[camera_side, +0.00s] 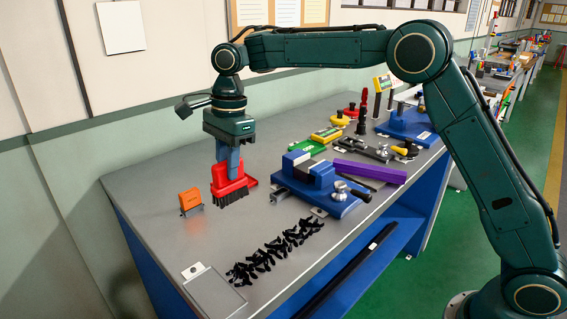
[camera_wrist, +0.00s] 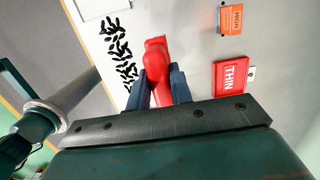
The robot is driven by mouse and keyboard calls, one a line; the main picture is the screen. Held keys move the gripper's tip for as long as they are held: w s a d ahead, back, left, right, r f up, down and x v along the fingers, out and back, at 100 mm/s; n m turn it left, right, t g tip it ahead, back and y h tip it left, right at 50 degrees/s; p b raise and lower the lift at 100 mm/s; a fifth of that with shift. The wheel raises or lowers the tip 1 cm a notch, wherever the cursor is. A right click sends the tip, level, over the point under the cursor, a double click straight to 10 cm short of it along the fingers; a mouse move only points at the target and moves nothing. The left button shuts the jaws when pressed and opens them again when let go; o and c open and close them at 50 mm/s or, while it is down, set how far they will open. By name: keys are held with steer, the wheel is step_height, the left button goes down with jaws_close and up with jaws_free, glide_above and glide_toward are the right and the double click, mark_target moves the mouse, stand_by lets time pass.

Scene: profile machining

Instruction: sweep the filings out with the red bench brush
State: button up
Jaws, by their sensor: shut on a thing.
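The red bench brush (camera_side: 227,186) has dark bristles pointing down at the table. My gripper (camera_side: 229,170) is shut on its handle from above, and the blue fingers hide part of it. In the wrist view the red brush (camera_wrist: 156,58) sits between my blue fingers (camera_wrist: 160,92). I cannot tell if the bristles touch the table. The black filings (camera_side: 272,256) lie loose in a diagonal band on the bare grey tabletop, in front and to the right of the brush. They also show in the wrist view (camera_wrist: 122,52), left of the brush.
An orange block (camera_side: 190,201) stands left of the brush. A blue vise (camera_side: 318,180) is close on the right, with a purple bar (camera_side: 368,173) behind it. A red "THIN" block (camera_wrist: 231,76) is near my gripper. A pale square (camera_side: 213,290) lies near the front-left edge.

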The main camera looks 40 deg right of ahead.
steer(key=s+d+f, duration=0.1)
steer(key=s+d, duration=0.4)
steer(key=d, duration=0.3)
steer(key=s+d+f, duration=0.1)
steer(key=s+d, duration=0.4)
steer(key=d, duration=0.3)
steer(key=shift+s+d, duration=0.15)
steer(key=shift+s, duration=0.2)
steer(key=shift+f, duration=0.1)
